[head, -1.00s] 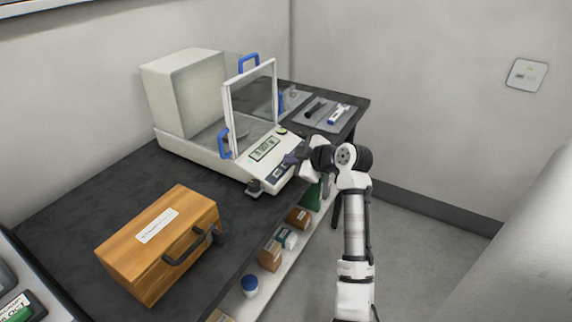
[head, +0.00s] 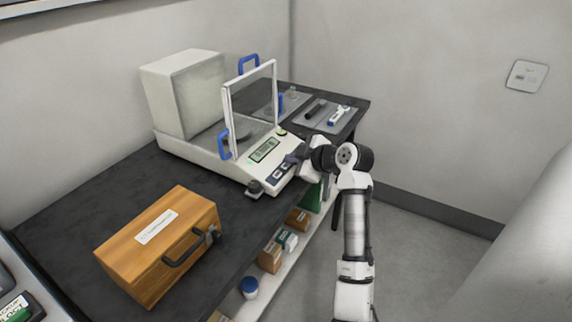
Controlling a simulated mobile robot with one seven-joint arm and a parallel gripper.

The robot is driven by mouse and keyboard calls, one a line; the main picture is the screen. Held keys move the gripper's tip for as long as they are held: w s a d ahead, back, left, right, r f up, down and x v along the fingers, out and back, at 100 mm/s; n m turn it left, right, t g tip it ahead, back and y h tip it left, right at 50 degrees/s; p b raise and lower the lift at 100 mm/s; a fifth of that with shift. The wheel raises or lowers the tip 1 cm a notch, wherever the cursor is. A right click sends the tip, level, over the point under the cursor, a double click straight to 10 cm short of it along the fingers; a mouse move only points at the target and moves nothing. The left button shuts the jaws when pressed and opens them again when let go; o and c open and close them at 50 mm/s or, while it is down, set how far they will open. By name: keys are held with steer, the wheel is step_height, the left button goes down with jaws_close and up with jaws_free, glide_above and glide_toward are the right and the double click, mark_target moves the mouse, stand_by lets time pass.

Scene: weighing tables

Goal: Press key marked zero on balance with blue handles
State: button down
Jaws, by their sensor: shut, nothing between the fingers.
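The balance with blue handles (head: 218,157) stands on the dark bench, with a glass draft shield and a lit display (head: 264,149) on its sloped front panel. Blue handles show at its left front (head: 224,146) and top (head: 248,64). A few dark keys (head: 278,173) lie on the panel below the display. My gripper (head: 291,160) is shut and empty, its dark fingertips over the panel just right of the keys. I cannot tell whether the tips touch a key, and the key markings are too small to read.
A wooden case (head: 160,245) with a dark handle sits on the bench in front. Tools lie on a grey mat (head: 323,114) behind the balance to the right. A shelf below holds small boxes (head: 270,256) and a blue-capped jar (head: 249,287). Open floor lies right of the bench.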

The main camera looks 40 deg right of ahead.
steer(key=shift+s+r, duration=0.1)
steer(key=shift+r, duration=0.2)
steer(key=r, duration=0.1)
steer(key=s+r+p, duration=0.1)
steer(key=r, duration=0.1)
steer(key=r+p, duration=0.1)
steer(key=r, duration=0.1)
steer(key=shift+s+d, duration=0.15)
steer(key=shift+d, duration=0.15)
steer(key=shift+s+f, duration=0.1)
steer(key=shift+f, duration=0.05)
stand_by(0.8)
